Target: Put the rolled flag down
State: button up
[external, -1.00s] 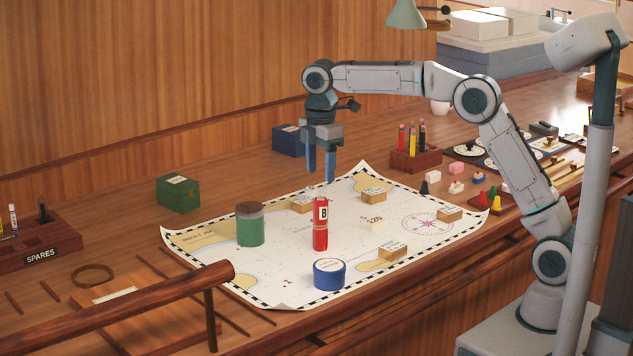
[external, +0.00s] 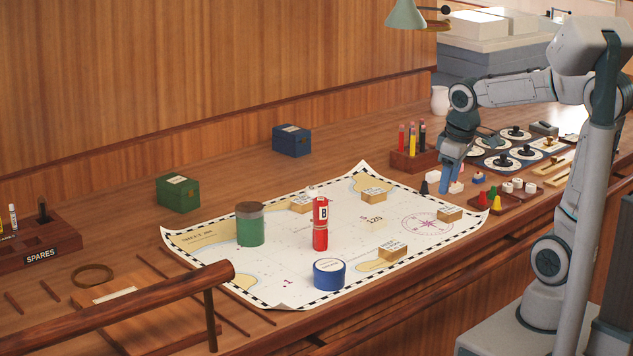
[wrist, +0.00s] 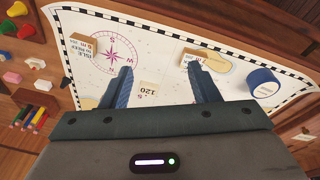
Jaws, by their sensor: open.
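The red roll marked B (external: 320,225), which I take to be the rolled flag, stands upright near the middle of the chart (external: 285,262). It does not show in the wrist view. My gripper (external: 450,191) is open and empty, well to the right of and behind the roll, near the chart's right end. In the wrist view my two fingers (wrist: 158,70) are apart with only chart between their tips.
On the chart stand a green canister (external: 250,228), a blue round tub (external: 329,274) and several wooden blocks (external: 393,252). A pencil rack (external: 410,160) and small coloured pieces (external: 496,201) lie near my gripper. Green (external: 178,193) and blue (external: 291,141) boxes stand behind.

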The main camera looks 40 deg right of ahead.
jog(key=s+d+f+m, duration=0.3)
jog(key=s+f+m, duration=0.1)
jog(key=s, duration=0.4)
jog(key=shift+f+t, duration=0.4)
jog(key=shift+f, duration=0.15)
